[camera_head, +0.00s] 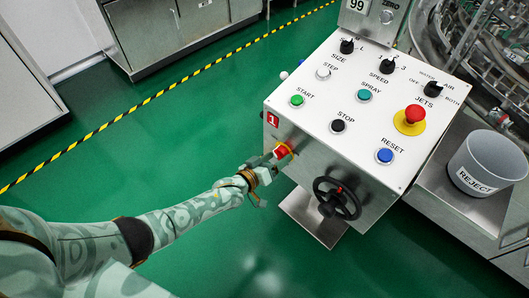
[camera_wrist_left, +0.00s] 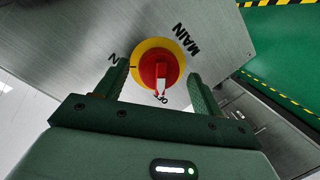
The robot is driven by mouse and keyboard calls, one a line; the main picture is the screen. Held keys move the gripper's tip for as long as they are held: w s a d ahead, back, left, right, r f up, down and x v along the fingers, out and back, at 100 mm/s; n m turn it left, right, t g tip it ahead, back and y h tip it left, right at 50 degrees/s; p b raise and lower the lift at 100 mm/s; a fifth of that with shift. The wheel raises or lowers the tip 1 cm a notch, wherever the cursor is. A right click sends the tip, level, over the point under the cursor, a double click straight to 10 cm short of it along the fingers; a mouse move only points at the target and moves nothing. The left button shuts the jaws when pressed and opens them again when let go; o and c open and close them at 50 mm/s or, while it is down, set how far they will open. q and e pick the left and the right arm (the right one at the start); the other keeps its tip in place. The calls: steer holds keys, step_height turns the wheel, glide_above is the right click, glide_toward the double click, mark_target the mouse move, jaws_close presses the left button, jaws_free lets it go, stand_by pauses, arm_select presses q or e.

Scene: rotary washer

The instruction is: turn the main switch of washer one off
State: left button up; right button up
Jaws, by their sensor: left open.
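The main switch (camera_head: 282,151) is a red knob on a yellow disc, on the side face of the control box (camera_head: 272,119) marked with a red 1. In the left wrist view the switch (camera_wrist_left: 158,66) has "MAIN" printed beside it. Part of an "N" shows at its left and partly hidden letters below. Its red handle points down in that picture, toward those lower letters. My left gripper (camera_head: 268,164) is at the switch. In the wrist view its open fingers (camera_wrist_left: 160,84) stand on either side of the knob, with visible gaps. My right gripper is out of view.
A black handwheel (camera_head: 337,199) sticks out from the box to the right of the switch. The sloped top carries several buttons and a red emergency stop (camera_head: 414,115). A grey reject bin (camera_head: 487,165) stands at right. Green floor is clear at left.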

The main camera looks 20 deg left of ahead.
arm_select(q)
steer(key=p+v, duration=0.6)
steer(key=v, duration=1)
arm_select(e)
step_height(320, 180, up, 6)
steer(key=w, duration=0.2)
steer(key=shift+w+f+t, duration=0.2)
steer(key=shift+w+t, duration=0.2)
arm_select(q)
steer(key=shift+a+f, duration=0.1)
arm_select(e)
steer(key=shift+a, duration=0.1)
